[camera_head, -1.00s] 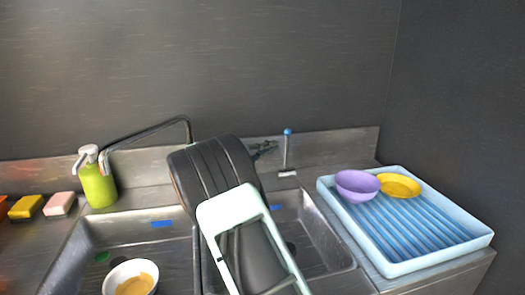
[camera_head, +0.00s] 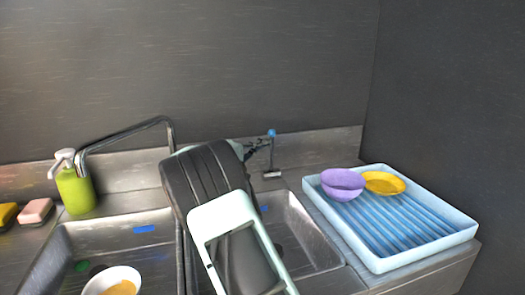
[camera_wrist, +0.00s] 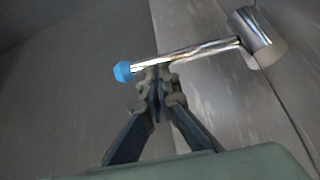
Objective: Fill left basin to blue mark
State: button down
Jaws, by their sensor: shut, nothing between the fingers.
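The left basin (camera_head: 111,239) is a grey metal sink with a blue mark (camera_head: 144,229) on its back wall; I see no clear water level in it. A bent dark spout (camera_head: 125,134) reaches toward the left, above the basin's back edge. The tap lever has a blue knob (camera_head: 271,133) and stands upright behind the right basin; it also shows in the wrist view (camera_wrist: 200,52). My gripper (camera_wrist: 158,78) is shut and empty, its fingertips right at the lever shaft near the blue knob. I cannot tell whether they touch it.
A bowl with brownish contents (camera_head: 113,284), a green piece (camera_head: 82,266) and a dark drain lie in the left basin. A green soap bottle (camera_head: 75,190) and sponges (camera_head: 35,211) stand left. A blue rack (camera_head: 420,225) holds a purple bowl (camera_head: 342,184) and yellow bowl (camera_head: 384,183) at right.

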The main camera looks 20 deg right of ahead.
aim_at(273, 145)
jog(key=shift+s+f+m+h+b, duration=0.1)
jog(key=shift+s+m+h+b, duration=0.5)
jog(key=shift+b, duration=1.9)
jog(key=shift+s+f+m+h+b, duration=0.1)
jog(key=shift+s+m+b, duration=0.85)
jog(key=shift+b, duration=1.5)
